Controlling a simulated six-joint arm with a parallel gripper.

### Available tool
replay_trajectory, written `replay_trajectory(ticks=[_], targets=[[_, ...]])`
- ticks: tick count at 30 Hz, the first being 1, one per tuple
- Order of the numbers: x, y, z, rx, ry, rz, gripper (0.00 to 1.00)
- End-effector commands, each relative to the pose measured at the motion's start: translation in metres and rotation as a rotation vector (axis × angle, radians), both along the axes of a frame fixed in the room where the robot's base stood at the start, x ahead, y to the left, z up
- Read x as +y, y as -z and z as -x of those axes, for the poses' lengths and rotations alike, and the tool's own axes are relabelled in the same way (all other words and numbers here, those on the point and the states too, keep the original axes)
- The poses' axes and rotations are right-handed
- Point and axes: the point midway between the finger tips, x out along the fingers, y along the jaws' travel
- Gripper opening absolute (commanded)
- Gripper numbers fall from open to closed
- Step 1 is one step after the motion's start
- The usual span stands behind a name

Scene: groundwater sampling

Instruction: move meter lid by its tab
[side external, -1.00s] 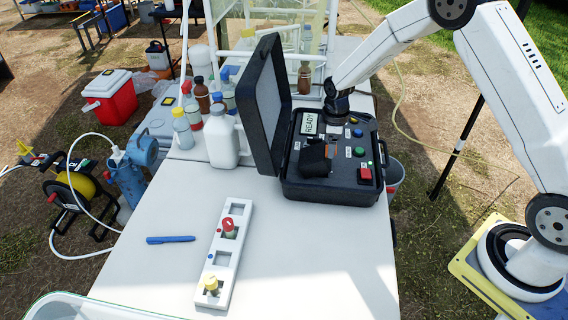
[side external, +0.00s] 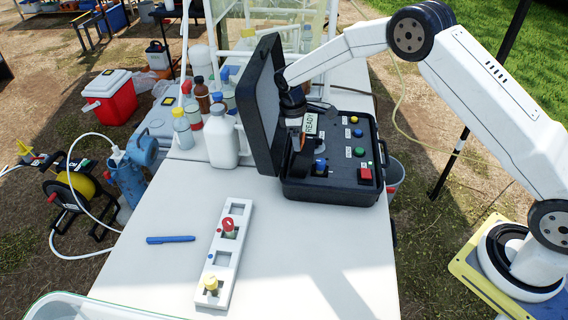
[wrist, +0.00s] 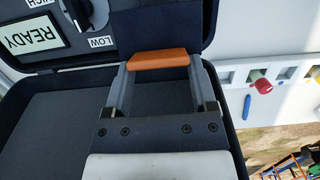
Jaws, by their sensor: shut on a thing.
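The black meter case (side external: 335,190) stands open on the table, its big cover (side external: 262,110) upright at the left. The small dark meter lid (side external: 302,162) stands tilted up near the panel's left side. In the wrist view, its orange tab (wrist: 158,60) sits between both fingers of my gripper (wrist: 160,80), with the dark lid (wrist: 157,28) just beyond. In the side view, my gripper (side external: 296,135) is shut on the tab, close to the big cover. A blue knob (side external: 320,165) shows uncovered to the right of the lid. The fingertips are small and partly hidden here.
The READY display (side external: 311,123) and a red button (side external: 365,174) are on the panel. A white jug (side external: 221,140) and several bottles stand left of the case. A white rack (side external: 225,250) and a blue pen (side external: 170,239) lie in front, with clear table around them.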

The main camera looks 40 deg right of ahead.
Motion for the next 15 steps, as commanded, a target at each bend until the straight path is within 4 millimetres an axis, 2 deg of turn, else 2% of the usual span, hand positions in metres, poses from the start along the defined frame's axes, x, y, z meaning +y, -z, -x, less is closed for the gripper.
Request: replay_trajectory(ticks=[6, 15], targets=[[0.016, 0.008, -0.014, -0.005, -0.002, -0.005, 0.00], [0.023, 0.013, -0.021, -0.005, -0.001, -0.005, 0.00]])
